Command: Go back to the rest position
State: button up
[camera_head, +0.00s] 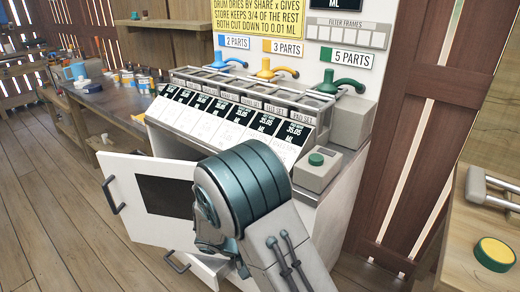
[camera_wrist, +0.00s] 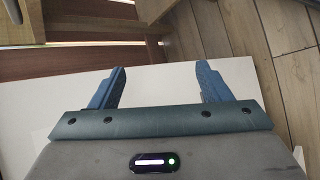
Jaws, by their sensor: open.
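My gripper (camera_wrist: 161,70) shows in the wrist view with two blue fingers spread apart and nothing between them. A white panel (camera_wrist: 165,90) lies behind and between the fingers; I cannot tell whether they touch it. In the head view my arm stands in front of a white cabinet (camera_head: 345,205), and my gripper is hidden behind the arm. The cabinet's white door (camera_head: 130,190) with a dark window stands open to the left of my arm. A drawer with a dark handle (camera_head: 177,262) shows below the door, partly hidden by my arm.
A wooden bench (camera_head: 105,105) with jars stands left. A wooden table (camera_head: 475,235) with a yellow round item (camera_head: 494,254) stands right. Plank floor is clear at left.

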jog(key=s+d+r+m+y+p, duration=0.1)
jog(key=s+d+r+y+p, duration=0.2)
jog(key=r, duration=0.8)
jog(key=s+d+r+m+t+y+p, duration=0.1)
jog(key=s+d+r+m+y+p, duration=0.1)
jog(key=s+r+p, duration=0.4)
jog(key=s+d+r+m+t+y+p, duration=0.1)
jog(key=s+d+r+y+p, duration=0.3)
jog(key=r, duration=1.3)
jog(key=shift+s+d+m+y+p, duration=0.3)
jog(key=shift+d+m+y+p, duration=0.4)
jog(key=shift+p, duration=0.5)
jog(key=shift+a, duration=0.15)
